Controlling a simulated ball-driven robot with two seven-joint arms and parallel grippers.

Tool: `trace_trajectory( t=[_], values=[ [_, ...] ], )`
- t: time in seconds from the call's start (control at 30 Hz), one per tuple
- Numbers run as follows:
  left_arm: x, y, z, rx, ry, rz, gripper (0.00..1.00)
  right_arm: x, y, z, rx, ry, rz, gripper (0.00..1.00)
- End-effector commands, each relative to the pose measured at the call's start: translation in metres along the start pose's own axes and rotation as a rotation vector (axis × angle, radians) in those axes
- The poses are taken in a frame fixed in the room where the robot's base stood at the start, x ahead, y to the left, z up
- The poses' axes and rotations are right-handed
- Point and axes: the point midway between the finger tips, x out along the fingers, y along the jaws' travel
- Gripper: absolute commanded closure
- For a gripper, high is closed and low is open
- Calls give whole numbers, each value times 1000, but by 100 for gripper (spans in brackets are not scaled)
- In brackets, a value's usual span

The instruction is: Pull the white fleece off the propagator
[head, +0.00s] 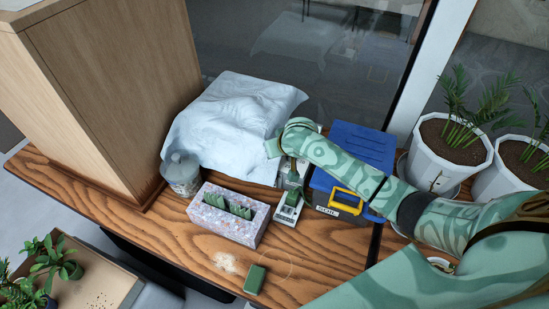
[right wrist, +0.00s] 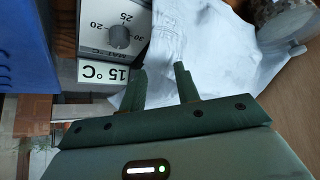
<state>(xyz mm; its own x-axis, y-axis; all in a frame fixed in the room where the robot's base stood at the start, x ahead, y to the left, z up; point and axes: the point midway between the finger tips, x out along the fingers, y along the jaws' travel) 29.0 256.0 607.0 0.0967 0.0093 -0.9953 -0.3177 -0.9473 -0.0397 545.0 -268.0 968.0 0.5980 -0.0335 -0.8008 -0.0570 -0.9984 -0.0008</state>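The white fleece (head: 235,120) lies crumpled over the propagator at the back of the bench. The propagator is hidden beneath it. In the right wrist view the fleece (right wrist: 205,55) spreads beyond the fingers. My right gripper (right wrist: 160,75) is open, its two green fingers apart with nothing visibly gripped between them. In the head view my right arm reaches to the fleece's right edge, and the fingers cannot be made out. I cannot tell whether a finger touches the cloth. My left gripper is in neither view.
A thermostat (right wrist: 112,35) marked 15 °C stands close by the fingers. A blue box (head: 358,150) with a yellow handle is to the right. A lidded jar (head: 182,175), a speckled box (head: 230,215) and a green block (head: 255,279) are in front. A wooden cabinet (head: 110,90) is left.

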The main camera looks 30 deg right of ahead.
Motion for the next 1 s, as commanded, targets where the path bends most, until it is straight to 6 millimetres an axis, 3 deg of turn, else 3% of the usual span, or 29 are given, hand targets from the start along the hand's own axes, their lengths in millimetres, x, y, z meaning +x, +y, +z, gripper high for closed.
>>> trace_trajectory(
  t=[0.07,0.33,0.67,0.9,1.0],
  values=[
    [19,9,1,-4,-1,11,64,14,0,4,-1,0,-1,68],
    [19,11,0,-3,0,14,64,34,-1,0,1,0,-1,68],
    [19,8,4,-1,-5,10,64,36,-1,-1,1,1,-1,68],
    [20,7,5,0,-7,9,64,36,-1,-1,1,1,-1,99],
    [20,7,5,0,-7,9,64,36,-1,-1,1,1,-1,100]
  ],
)
